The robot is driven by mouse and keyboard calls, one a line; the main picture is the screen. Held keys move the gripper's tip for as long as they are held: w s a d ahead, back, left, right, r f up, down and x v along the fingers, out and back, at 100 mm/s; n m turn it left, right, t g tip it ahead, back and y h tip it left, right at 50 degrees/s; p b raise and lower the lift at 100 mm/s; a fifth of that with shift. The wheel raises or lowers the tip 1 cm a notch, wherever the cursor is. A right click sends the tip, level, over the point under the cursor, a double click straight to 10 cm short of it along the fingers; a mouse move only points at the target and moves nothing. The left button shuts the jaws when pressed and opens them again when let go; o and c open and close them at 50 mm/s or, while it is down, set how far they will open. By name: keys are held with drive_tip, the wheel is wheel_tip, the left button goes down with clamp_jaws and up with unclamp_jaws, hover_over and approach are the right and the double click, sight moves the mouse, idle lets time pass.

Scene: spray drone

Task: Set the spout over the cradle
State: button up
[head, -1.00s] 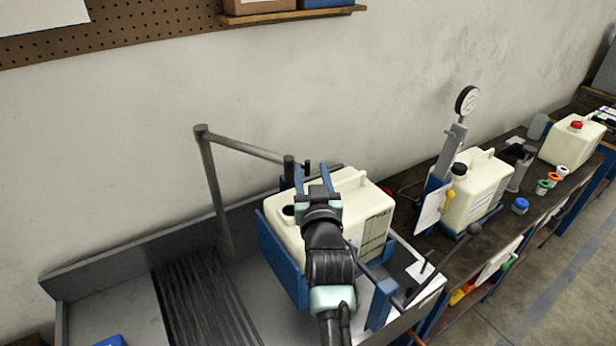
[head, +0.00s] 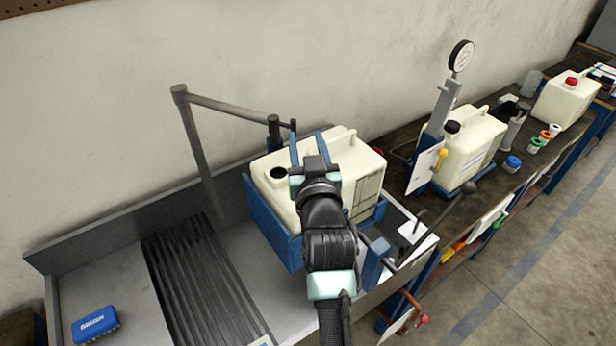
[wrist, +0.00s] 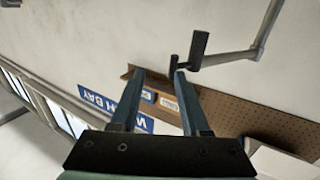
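The spout (head: 230,108) is a grey pipe on an upright post. Its dark outer end (head: 274,130) shows at the jug's far left edge, with a small dark peg (head: 293,125). The blue cradle (head: 268,222) holds a cream jug (head: 350,165) with an open dark mouth. My gripper (head: 306,138) is open above the jug, its fingertips close below the peg. In the wrist view the peg (wrist: 174,66) shows near the gap between the fingertips (wrist: 158,72), and a dark flat end piece (wrist: 198,46) lies beyond. I cannot tell whether anything touches.
A grated sink (head: 195,270) with a blue brush block (head: 95,324) lies left. Right of the cradle are a dark lever (head: 468,188), a second jug (head: 470,150) beside a gauge stand (head: 460,56), and coloured caps on the bench. The wall stands close behind.

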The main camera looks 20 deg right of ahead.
drive_tip(key=a+b+v, duration=0.1)
drive_tip(key=b+v, duration=0.1)
drive_tip(key=v, duration=0.8)
drive_tip(key=shift+w+b, duration=0.2)
drive_tip(key=shift+b, duration=0.1)
drive_tip(key=shift+r, duration=0.25)
drive_tip(key=s+a+r+n+t+y+b, duration=0.1)
drive_tip(key=a+r+t, duration=0.3)
drive_tip(key=r, duration=0.7)
drive_tip(key=s+a+r+n+t+y, duration=0.1)
drive_tip(key=a+r+t+y, duration=0.1)
drive_tip(key=a+r, duration=0.6)
drive_tip(key=s+a+r+t, duration=0.2)
drive_tip(key=s+r, duration=0.3)
drive_tip(key=r, duration=0.3)
drive_tip(key=s+a+r+n+t+y+b, duration=0.1)
drive_tip(key=s+r, duration=0.3)
drive_tip(key=r, duration=0.4)
drive_tip(key=shift+s+a+r+t+y, duration=0.2)
drive_tip(key=shift+s+a+t+y, duration=0.1)
drive_tip(key=shift+s+a+t, duration=0.25)
